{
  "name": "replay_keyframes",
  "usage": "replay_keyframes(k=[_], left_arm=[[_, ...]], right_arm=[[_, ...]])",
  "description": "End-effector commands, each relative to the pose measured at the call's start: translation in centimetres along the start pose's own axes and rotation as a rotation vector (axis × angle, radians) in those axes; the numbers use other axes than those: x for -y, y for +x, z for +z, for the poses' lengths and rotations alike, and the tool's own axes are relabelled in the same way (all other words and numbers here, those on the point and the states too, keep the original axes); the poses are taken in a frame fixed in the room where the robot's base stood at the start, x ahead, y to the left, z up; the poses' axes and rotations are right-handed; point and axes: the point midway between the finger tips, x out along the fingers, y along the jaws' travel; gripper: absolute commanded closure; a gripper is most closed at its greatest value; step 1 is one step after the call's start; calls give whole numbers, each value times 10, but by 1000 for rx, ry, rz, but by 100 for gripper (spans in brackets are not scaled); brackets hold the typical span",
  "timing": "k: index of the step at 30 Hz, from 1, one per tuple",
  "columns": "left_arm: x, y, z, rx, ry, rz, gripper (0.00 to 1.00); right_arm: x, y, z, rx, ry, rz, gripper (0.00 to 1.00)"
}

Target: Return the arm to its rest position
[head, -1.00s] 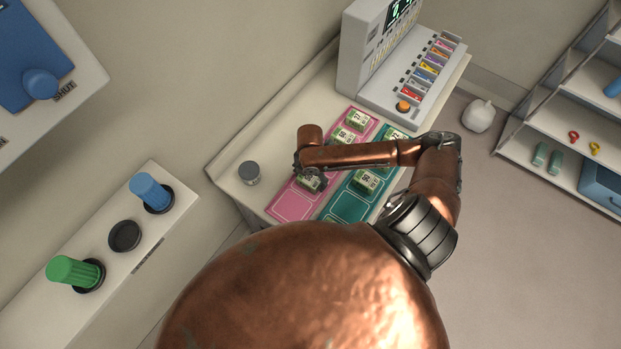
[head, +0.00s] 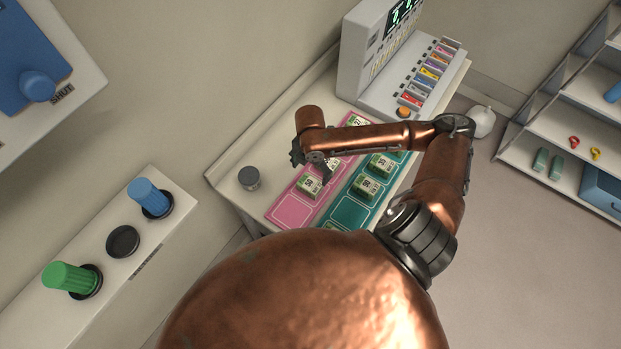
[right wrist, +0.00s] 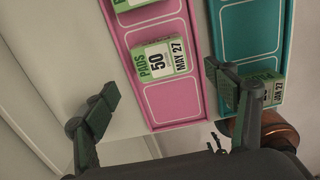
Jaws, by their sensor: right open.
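My right arm (head: 370,138) reaches over the counter, and its gripper (head: 311,170) hangs above the pink tray. In the right wrist view the two fingers of the gripper (right wrist: 163,90) stand wide apart with nothing between the tips. A green and white pads box (right wrist: 160,60) lies in the pink tray (right wrist: 178,102), below the fingers and apart from them. The same box (head: 309,186) shows just under the gripper in the head view. The forearm hides part of both trays. My left gripper is not in view.
A teal tray (head: 347,211) with several boxes lies beside the pink one. A grey knob (head: 248,178) stands left of them. A grey machine (head: 367,50) with coloured keys stands behind. A panel with green and blue knobs (head: 150,196) is at left, shelves (head: 560,110) at right.

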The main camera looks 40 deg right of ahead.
Motion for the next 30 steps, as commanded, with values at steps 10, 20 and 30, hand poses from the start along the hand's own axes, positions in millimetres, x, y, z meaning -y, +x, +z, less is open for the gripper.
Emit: replay_keyframes(k=[10,20,30], left_arm=[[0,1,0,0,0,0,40],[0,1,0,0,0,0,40],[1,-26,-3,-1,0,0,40]], right_arm=[[0,-22,0,-1,0,-2,21],[0,-22,0,-1,0,-1,21],[0,-50,0,0,0,0,21]])
